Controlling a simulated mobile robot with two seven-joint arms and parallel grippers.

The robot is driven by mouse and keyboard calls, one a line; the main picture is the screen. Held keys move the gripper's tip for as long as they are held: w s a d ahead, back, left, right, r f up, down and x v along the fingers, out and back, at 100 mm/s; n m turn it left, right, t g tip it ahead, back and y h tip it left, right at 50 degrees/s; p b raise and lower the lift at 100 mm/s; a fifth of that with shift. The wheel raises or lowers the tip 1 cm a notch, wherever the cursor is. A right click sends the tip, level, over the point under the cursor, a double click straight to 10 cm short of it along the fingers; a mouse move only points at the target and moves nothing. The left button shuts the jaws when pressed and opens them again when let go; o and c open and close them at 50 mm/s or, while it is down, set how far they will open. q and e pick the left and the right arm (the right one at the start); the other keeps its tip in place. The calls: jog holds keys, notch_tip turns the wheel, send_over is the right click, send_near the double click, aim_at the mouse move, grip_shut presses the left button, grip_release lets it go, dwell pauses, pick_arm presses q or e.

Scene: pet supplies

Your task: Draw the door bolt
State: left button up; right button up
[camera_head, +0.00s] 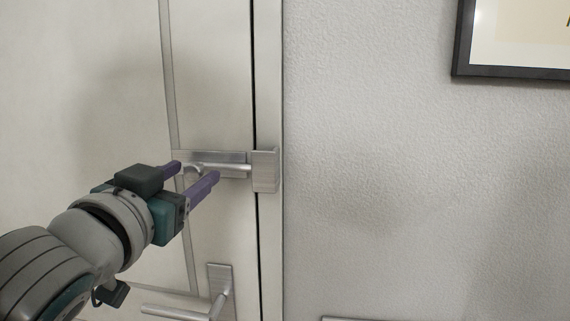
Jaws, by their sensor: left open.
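The door bolt (228,168) is a metal rod on a plate fixed to the white door (215,70). Its right end reaches into the metal keeper (265,171) on the door frame, across the dark gap. A curved bolt handle (192,169) shows at the left part of the rod. My left gripper (195,172) is open, with its two purple fingers on either side of the bolt handle. I cannot tell whether the fingers touch it. My right gripper is not in view.
A door lever handle (178,312) with its plate (220,285) is below the bolt. The white frame (269,80) runs upright beside the door.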

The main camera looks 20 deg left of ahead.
pick_arm(q)
jog(key=shift+w+a, duration=0.1)
jog(key=shift+w, duration=0.25)
grip_shut()
dwell(0.3)
dwell(0.9)
